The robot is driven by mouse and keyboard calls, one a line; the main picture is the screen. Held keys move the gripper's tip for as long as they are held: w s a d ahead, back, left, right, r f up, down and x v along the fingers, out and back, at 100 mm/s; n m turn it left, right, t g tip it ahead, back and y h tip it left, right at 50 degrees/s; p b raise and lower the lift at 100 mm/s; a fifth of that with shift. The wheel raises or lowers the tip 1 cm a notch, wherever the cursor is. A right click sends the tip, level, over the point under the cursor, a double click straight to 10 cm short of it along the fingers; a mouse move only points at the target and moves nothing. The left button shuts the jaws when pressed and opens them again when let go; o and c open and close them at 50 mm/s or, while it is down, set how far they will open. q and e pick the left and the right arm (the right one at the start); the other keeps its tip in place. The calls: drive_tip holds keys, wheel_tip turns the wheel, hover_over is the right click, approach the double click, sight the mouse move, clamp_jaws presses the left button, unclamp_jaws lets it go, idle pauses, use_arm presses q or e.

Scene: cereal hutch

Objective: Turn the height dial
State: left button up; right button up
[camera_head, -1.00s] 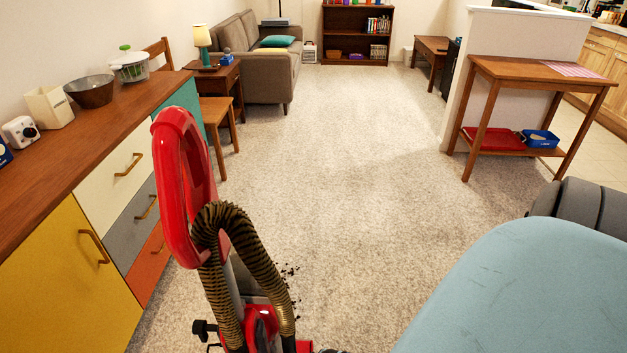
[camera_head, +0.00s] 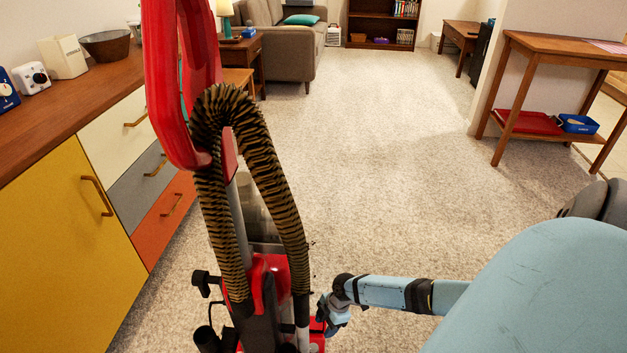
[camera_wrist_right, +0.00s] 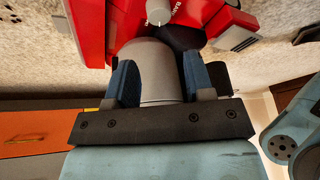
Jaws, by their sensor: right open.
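The red upright vacuum cleaner (camera_head: 268,275) stands on the carpet, with its black and tan hose looped over its handle. In the right wrist view, a small light grey dial (camera_wrist_right: 159,11) with a white mark sits on the vacuum's red base (camera_wrist_right: 92,30), beside white lettering. My right gripper (camera_head: 328,322) is low at the right side of the vacuum's base. In the wrist view the right gripper (camera_wrist_right: 160,72) has its two blue fingers apart, and the dial lies beyond the fingertips. A grey rounded part shows between the fingers. My left gripper is out of view.
A wooden cabinet (camera_head: 45,245) with coloured doors and drawers runs along the left wall. A wooden side table (camera_head: 530,45) stands at the right with a red tray on its lower shelf. Open carpet (camera_head: 390,150) fills the middle.

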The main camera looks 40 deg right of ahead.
sight(313, 348)
drive_tip(key=b+x, duration=0.4)
drive_tip(key=x, duration=0.6)
drive_tip(key=shift+w+f+b, duration=0.1)
drive_tip(key=shift+f+b, duration=0.15)
drive_tip(key=shift+b, duration=0.1)
drive_tip(key=shift+a+f, duration=0.2)
drive_tip(key=shift+f, duration=0.3)
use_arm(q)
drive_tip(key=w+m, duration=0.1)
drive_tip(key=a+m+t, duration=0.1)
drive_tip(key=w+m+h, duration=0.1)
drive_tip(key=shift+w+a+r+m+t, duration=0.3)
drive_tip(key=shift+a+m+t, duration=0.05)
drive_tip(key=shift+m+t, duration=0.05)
use_arm(e)
drive_tip(key=shift+c, duration=0.2)
drive_tip(key=c, duration=0.6)
